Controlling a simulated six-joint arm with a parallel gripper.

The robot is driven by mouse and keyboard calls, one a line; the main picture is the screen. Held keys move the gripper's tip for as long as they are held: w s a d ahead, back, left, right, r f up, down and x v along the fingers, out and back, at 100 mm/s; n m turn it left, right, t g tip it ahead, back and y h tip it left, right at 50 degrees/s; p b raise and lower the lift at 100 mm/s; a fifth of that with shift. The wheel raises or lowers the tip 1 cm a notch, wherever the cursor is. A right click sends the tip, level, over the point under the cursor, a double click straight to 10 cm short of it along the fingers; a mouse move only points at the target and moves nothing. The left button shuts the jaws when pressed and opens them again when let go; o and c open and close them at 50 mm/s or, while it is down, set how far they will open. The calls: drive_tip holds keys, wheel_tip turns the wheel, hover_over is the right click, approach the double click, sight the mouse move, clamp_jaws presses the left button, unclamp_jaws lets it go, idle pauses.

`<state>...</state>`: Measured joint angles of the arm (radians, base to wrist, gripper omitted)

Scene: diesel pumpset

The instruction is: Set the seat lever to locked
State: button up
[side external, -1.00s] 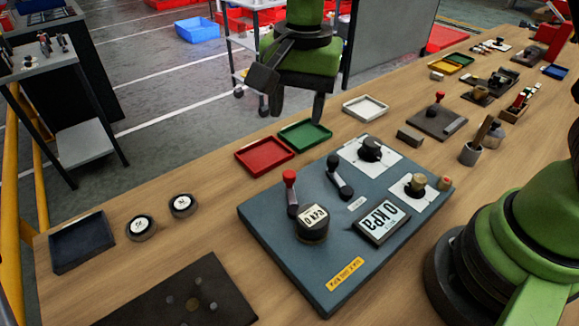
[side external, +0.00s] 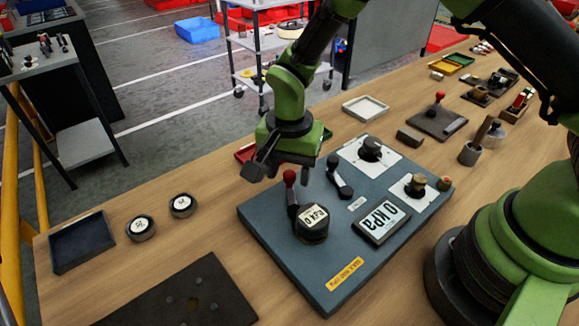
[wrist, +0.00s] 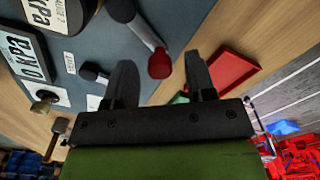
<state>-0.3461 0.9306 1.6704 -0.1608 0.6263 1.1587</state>
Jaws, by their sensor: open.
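A lever with a red knob (side external: 289,176) stands on the blue-grey pumpset panel (side external: 270,232), beside a round gauge (side external: 312,224) reading 0 kPa. A black lever (side external: 340,180) sits to its right. I cannot read which one is the seat lever, or any locked mark. My gripper (side external: 278,172) is open and empty above the panel's far left edge, close to the red knob. In the wrist view the red knob (wrist: 160,65) shows between the two fingertips (wrist: 159,57), apart from both.
A square 0 kPa display (side external: 380,219), a black knob on a white plate (side external: 371,149) and a brass fitting (side external: 444,183) are on the panel. A red tray (wrist: 232,74) lies behind it, partly hidden in the side view.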

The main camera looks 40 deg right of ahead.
drive_tip(key=c, duration=0.9)
drive_tip(key=shift+a+n, duration=0.15)
drive_tip(key=shift+n, duration=0.15)
drive_tip(key=shift+w+a+n, duration=0.25)
drive_tip(key=shift+a+n, duration=0.3)
drive_tip(key=shift+n, duration=0.65)
drive_tip(key=a+n, duration=0.1)
drive_tip(key=n, duration=0.2)
drive_tip(key=shift+w+a+n, duration=0.1)
drive_tip(key=shift+a+n, duration=0.2)
drive_tip(key=shift+a, duration=0.05)
drive_tip(key=shift+s+a+n, duration=0.15)
drive_tip(key=shift+a+n, duration=0.45)
drive_tip(key=shift+n, duration=0.6)
drive_tip(key=shift+s+a+n, duration=0.15)
drive_tip(key=shift+a+n, duration=0.4)
drive_tip(key=shift+n, duration=0.65)
